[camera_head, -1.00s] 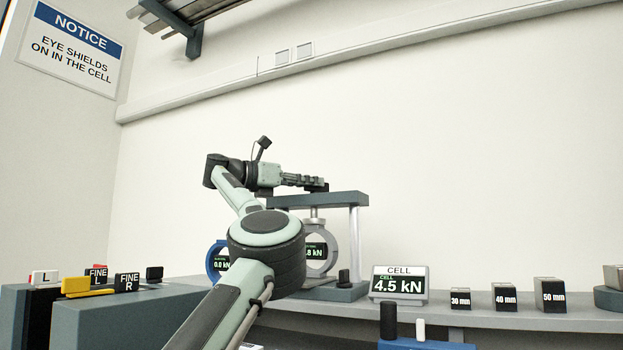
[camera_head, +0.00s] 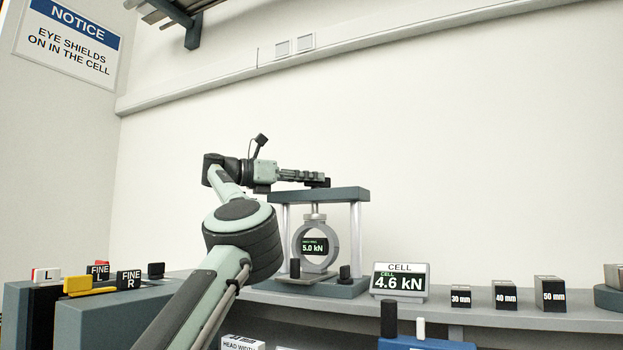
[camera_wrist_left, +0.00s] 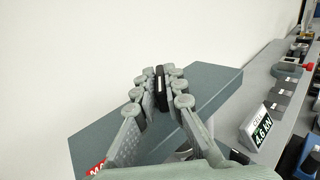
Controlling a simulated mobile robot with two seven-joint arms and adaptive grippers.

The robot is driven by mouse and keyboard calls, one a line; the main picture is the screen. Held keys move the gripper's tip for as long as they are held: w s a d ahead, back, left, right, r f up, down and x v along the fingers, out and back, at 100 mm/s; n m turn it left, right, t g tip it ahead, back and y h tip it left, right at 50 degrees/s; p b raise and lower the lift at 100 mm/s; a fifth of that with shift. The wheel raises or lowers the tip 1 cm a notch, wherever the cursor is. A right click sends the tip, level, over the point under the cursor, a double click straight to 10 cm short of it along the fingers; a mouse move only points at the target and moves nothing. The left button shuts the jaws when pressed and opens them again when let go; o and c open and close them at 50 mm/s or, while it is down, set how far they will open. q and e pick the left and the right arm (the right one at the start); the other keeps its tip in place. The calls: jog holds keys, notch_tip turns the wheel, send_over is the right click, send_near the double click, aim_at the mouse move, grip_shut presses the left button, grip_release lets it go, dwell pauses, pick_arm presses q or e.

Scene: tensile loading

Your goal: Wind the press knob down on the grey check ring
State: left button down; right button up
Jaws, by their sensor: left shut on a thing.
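The grey check ring (camera_head: 335,246) stands upright in the press, under its slate crossbeam (camera_head: 340,194). A ram touches the ring's top, and its inner display (camera_head: 314,248) reads 5.0 kN. My left gripper (camera_head: 322,182) reaches level over the crossbeam. In the left wrist view its fingers (camera_wrist_left: 160,88) are closed on the dark press knob (camera_wrist_left: 162,84), which stands above the crossbeam (camera_wrist_left: 215,95). The fingers hide the knob in the head view. My right gripper is not in view.
The cell readout (camera_head: 400,282) shows 4.6 kN to the right of the press. Blocks marked 30 mm (camera_head: 460,297), 40 mm (camera_head: 505,296) and 50 mm (camera_head: 550,295) line the shelf. A cabinet with labelled blocks (camera_head: 128,281) stands at left.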

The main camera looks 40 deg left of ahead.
pick_arm(q)
jog(key=c, duration=1.6)
grip_release()
jog(key=shift+s, duration=0.1)
jog(key=v, duration=1.1)
jog(key=shift+s, duration=0.4)
jog(key=shift+a, duration=0.1)
